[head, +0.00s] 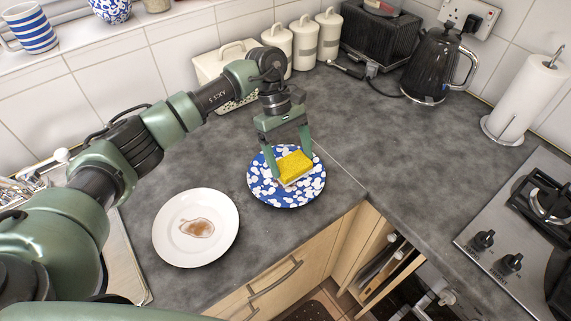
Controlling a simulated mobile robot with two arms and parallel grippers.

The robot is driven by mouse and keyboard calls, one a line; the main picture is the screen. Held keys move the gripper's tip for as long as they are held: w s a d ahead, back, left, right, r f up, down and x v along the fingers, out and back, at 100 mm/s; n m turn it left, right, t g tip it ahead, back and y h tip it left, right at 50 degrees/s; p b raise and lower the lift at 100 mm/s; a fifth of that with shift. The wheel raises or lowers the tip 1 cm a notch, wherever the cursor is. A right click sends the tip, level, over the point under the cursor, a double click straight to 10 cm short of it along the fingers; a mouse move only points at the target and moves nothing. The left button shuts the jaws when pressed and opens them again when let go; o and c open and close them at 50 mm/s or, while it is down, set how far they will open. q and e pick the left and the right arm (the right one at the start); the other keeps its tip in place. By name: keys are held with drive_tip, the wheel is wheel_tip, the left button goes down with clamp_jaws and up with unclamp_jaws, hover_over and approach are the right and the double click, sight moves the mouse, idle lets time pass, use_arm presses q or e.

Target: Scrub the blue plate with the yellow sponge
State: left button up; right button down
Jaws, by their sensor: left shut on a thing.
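The blue plate (262,187) has white speckles and lies on the grey counter near its front edge. My left gripper (291,160) points down over the plate and is shut on the yellow sponge (294,165). The sponge has a pale underside and is over the middle of the plate; I cannot tell for sure whether it touches the plate. The gripper and sponge hide part of the plate's far side. My right gripper is not in view.
A white plate (170,232) with a brown stain lies to the left of the blue plate. White canisters (304,42), a bread bin and a black toaster (381,38) stand along the wall. A kettle (431,66), paper towel roll (524,93) and hob (510,235) are at right. The counter right of the blue plate is clear.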

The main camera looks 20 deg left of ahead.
use_arm(q)
drive_tip(key=shift+f+b, duration=0.1)
drive_tip(key=shift+b, duration=0.45)
drive_tip(key=shift+s+a, duration=0.65)
drive_tip(key=shift+s, duration=0.1)
drive_tip(key=shift+s+a, duration=0.5)
drive_tip(key=shift+s, duration=0.15)
drive_tip(key=shift+w+f+b, duration=0.1)
drive_tip(key=shift+b, duration=0.5)
drive_tip(key=shift+w+d+b, duration=0.2)
drive_tip(key=shift+d+b, duration=0.05)
drive_tip(key=shift+b, duration=0.15)
drive_tip(key=shift+w+d+b, duration=0.7)
drive_tip(key=shift+w+b, duration=0.2)
drive_tip(key=shift+w, duration=0.05)
drive_tip(key=shift+w+d, duration=0.2)
drive_tip(key=shift+b, duration=0.6)
drive_tip(key=shift+s+a+b, duration=0.3)
drive_tip(key=shift+s+a, duration=0.85)
drive_tip(key=shift+s, duration=0.25)
